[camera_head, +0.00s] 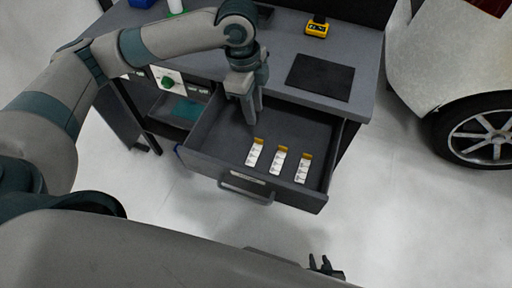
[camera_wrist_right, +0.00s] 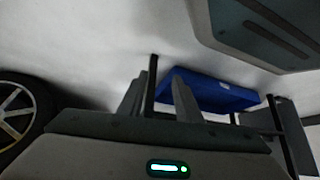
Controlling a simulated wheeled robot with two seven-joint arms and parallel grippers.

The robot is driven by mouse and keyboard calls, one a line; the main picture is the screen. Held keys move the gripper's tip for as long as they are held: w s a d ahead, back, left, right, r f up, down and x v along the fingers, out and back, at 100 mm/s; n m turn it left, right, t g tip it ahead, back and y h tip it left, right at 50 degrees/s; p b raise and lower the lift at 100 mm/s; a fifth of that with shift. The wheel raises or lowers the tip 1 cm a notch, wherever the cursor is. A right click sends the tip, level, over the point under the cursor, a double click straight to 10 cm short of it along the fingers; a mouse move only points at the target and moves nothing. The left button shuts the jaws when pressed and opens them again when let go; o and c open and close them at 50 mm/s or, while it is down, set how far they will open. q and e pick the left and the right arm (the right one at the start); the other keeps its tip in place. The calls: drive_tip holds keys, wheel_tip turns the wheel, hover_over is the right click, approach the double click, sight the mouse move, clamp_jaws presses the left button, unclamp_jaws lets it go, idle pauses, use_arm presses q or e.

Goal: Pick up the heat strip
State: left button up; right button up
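Three white heat strips with yellow ends lie side by side in the open grey drawer: a left one (camera_head: 254,153), a middle one (camera_head: 278,160) and a right one (camera_head: 303,167). My left gripper (camera_head: 252,118) points down over the back left part of the drawer, behind the left strip. Its two fingers look apart, with nothing between them. My right gripper (camera_head: 319,262) is low in front of the drawer, near the bottom of the head view. In the right wrist view its fingers (camera_wrist_right: 160,98) are spread and empty.
The drawer (camera_head: 225,172) is pulled out of a grey workbench (camera_head: 285,45). A black mat (camera_head: 320,77) and a yellow device (camera_head: 317,27) lie on top. A white car (camera_head: 440,60) stands at the right. A blue bin (camera_wrist_right: 210,92) shows in the right wrist view.

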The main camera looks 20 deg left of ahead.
use_arm(q)
drive_tip(key=f, duration=0.5)
drive_tip(key=d+f, duration=0.1)
drive_tip(key=f, duration=0.2)
use_arm(e)
drive_tip(key=shift+w+a+r, duration=0.4)
drive_tip(key=shift+w+a, duration=0.15)
